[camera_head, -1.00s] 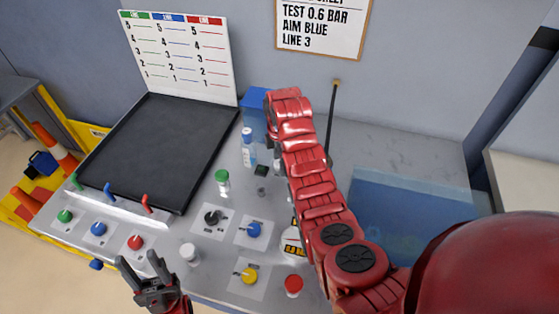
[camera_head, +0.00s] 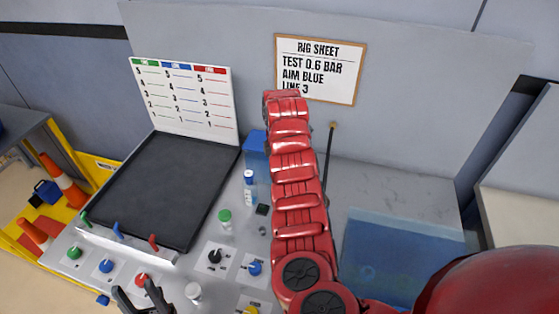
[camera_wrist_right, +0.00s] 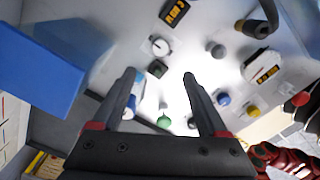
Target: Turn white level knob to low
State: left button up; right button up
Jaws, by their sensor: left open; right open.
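A white, round-topped piece (camera_head: 193,291) stands at the front of the bench, right of my left gripper. I cannot tell whether it is the white level knob or a capped bottle. Black (camera_head: 214,256), blue (camera_head: 254,267) and yellow (camera_head: 251,310) knobs sit on pale plates nearby. My left gripper (camera_head: 139,297) is open at the bottom edge, partly cut off. My right arm reaches over the bench; its gripper is hidden in the head view.
A black tray (camera_head: 165,190) lies at left below a level chart (camera_head: 185,98). A translucent blue panel (camera_head: 400,255) is at right.

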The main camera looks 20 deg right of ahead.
jog(key=shift+r, duration=1.5)
